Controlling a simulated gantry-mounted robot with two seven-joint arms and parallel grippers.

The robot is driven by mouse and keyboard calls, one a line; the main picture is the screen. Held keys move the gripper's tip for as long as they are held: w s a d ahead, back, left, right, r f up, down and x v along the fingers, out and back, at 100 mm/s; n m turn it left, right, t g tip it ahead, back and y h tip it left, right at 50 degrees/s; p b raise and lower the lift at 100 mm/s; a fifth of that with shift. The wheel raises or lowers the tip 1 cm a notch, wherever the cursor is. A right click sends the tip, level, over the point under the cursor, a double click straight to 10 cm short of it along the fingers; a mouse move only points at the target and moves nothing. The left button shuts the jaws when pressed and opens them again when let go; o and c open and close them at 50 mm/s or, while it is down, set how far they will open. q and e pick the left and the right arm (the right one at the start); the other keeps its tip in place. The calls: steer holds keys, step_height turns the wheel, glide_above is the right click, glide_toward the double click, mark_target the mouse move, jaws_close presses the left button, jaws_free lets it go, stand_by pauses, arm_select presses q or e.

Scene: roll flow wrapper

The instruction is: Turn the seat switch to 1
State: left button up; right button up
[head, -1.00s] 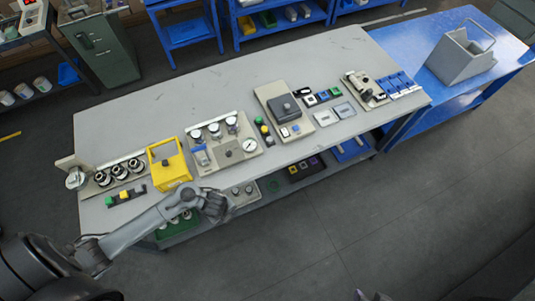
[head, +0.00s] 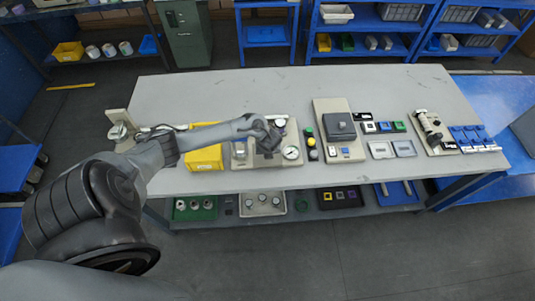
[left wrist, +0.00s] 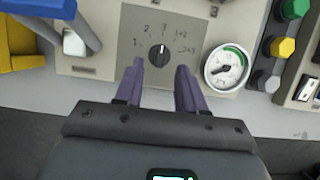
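The seat switch is a small black rotary knob (left wrist: 159,55) on a grey plate with printed positions around it, the "1" at the left. Its white mark points up, near the middle label. My left gripper (left wrist: 160,66) is open, its two purple fingers over the plate on the left and right of the knob; I cannot tell whether they touch it. In the head view my left gripper (head: 270,141) is over the beige panel (head: 292,170) and hides the knob. My right gripper is not in view.
A round gauge (left wrist: 227,68) sits right of the knob. A yellow box (head: 205,158) stands left of the panel. Green, yellow and grey buttons (left wrist: 282,46) are to the right. The rear of the grey table (head: 270,90) is clear.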

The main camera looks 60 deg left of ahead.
arm_select(q)
steer(key=shift+b+x, duration=0.5)
steer(key=shift+x, duration=1.7)
steer(key=shift+d, duration=0.1)
steer(key=shift+c, duration=0.3)
jaws_close()
